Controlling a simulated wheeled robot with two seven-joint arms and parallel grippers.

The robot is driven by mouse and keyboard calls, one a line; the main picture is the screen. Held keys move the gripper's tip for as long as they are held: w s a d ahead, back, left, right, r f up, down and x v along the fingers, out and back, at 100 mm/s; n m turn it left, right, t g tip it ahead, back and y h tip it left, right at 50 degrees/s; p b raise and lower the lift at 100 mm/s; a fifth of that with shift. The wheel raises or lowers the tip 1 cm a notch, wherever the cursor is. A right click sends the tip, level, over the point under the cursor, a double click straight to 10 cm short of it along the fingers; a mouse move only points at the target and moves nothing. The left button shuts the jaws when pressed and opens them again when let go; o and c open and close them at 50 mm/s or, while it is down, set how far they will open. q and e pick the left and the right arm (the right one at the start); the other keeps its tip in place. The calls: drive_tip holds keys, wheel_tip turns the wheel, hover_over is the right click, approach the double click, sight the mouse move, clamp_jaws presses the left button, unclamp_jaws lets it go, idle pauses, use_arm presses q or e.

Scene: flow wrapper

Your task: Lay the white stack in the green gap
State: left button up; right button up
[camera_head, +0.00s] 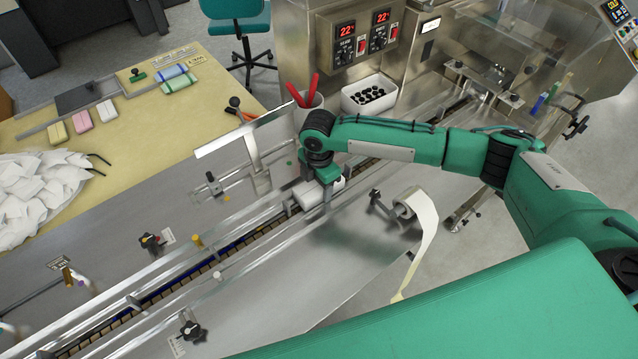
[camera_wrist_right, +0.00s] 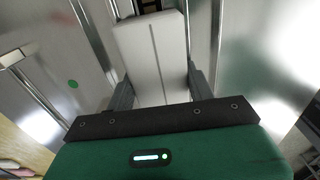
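The white stack (camera_wrist_right: 152,58) is a pale block with a line down its middle, and it fills the space between the fingers in the right wrist view. My right gripper (camera_wrist_right: 160,88) has a finger against each side and looks shut on it. In the head view the right gripper (camera_head: 324,190) points down over the conveyor lane (camera_head: 240,252), with part of the white stack (camera_head: 337,184) showing beside it. I cannot tell whether the stack touches the lane. I cannot make out the green gap; the arm and stack cover that part of the lane. My left gripper is not in view.
Metal rails (camera_head: 150,275) run along the lane, with knobs (camera_head: 193,331) beside it. A paper roll (camera_head: 413,204) is to the right.

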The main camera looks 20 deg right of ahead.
drive_tip(key=o, duration=0.5)
drive_tip(key=shift+f, duration=0.2)
drive_tip(key=shift+c, duration=0.2)
drive_tip(key=shift+r, duration=0.1)
wheel_tip(320, 180, up, 14)
drive_tip(key=b, duration=0.2)
drive_tip(key=shift+f, duration=0.2)
